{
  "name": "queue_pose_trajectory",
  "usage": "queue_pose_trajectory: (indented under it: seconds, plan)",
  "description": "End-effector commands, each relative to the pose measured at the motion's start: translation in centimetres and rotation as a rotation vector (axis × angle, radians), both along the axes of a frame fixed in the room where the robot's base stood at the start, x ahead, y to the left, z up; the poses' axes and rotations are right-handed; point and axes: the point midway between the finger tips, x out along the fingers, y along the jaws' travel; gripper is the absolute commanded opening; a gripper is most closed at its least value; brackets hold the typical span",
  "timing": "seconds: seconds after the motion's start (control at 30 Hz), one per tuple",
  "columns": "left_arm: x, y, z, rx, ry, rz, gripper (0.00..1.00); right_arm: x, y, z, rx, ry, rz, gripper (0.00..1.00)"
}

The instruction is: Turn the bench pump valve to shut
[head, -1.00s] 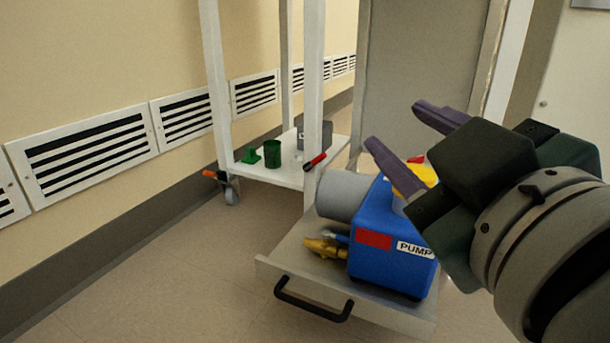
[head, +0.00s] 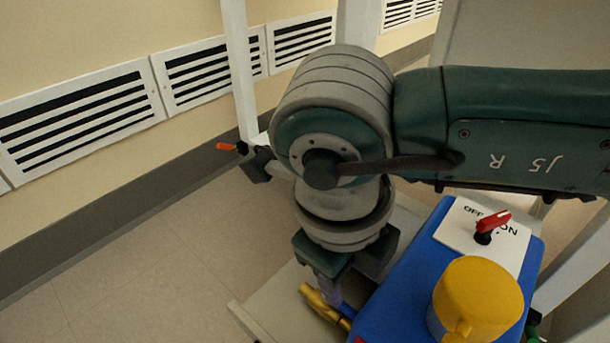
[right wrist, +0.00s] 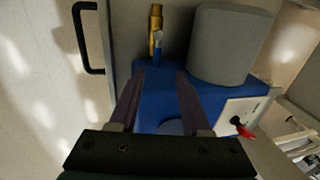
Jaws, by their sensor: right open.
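The blue pump (head: 392,308) sits on the pull-out shelf of a cart. Its brass-yellow valve (head: 316,302) with a small blue handle (head: 346,311) is low at its side, partly hidden behind my right gripper (head: 330,290). In the right wrist view the valve (right wrist: 155,22) and its blue handle (right wrist: 158,38) stand beyond the open fingers (right wrist: 160,78), roughly between them in the picture. The fingers hold nothing; I cannot tell whether they touch the pump (right wrist: 165,105). The handle's exact angle is hard to tell. My left gripper is not in view.
A red switch (head: 490,223) on a white OFF/ON plate and a yellow cap (head: 478,290) top the pump. A grey cylinder (right wrist: 222,45) stands beside the valve. The shelf's black handle (right wrist: 84,38) lies left. Open floor (head: 170,270) is at left.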

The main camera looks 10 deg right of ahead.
Motion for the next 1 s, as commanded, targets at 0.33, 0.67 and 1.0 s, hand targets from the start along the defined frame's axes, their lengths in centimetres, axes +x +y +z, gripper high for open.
queue_pose_trajectory:
  seconds: [0.33, 0.67, 1.0]
  plan:
    - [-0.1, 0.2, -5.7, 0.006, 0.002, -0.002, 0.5, 0.7, -0.9, -7.0, 0.004, 0.001, -0.001, 0.48]
    - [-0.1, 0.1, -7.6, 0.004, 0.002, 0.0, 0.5, 1.1, -1.3, -9.4, 0.007, 0.002, 0.002, 0.48]
    - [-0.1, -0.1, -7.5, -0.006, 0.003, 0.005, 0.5, 1.1, -1.3, -9.3, 0.007, 0.002, 0.002, 0.37]
